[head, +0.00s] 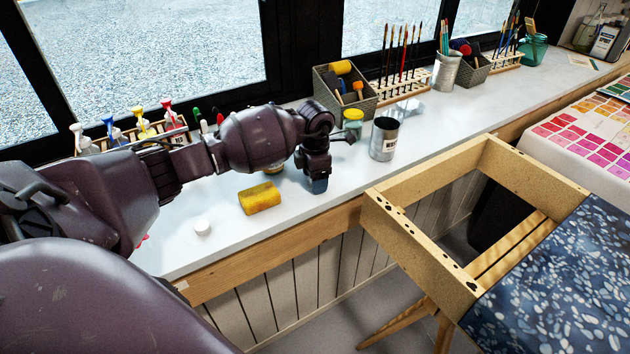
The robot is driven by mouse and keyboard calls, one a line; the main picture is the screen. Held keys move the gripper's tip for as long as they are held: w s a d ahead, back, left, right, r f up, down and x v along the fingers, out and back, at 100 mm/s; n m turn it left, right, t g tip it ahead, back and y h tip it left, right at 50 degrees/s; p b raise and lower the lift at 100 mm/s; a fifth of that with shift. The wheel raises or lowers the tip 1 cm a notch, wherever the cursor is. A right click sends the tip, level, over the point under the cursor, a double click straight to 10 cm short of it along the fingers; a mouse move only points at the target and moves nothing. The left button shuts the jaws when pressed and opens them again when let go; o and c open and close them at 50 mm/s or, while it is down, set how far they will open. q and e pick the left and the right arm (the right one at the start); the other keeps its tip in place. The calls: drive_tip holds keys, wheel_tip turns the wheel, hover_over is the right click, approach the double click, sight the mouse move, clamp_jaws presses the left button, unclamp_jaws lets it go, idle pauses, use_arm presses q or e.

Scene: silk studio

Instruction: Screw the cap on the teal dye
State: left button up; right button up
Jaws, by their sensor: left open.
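My left gripper (316,168) points down over the white sill, in front of the window, and is open. A small dark teal-blue thing (319,186) shows right under its fingers, perhaps the teal dye bottle; the gripper hides most of it, and I cannot tell whether the fingers touch it. A small round white cap (202,227) lies loose on the sill, left of the gripper and near the front edge. My right gripper is not in view.
A yellow sponge (260,198) lies between the cap and the gripper. A metal can (384,139) and a yellow-lidded jar (352,124) stand to the right. Dye bottles with coloured tops (142,124) are behind my arm. A wooden frame (420,245) stands in front of the sill.

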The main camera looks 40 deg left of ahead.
use_arm(q)
drive_tip(key=c, duration=1)
drive_tip(key=shift+r, duration=0.15)
wheel_tip(320, 180, up, 20)
drive_tip(key=p, duration=0.1)
idle(0.5)
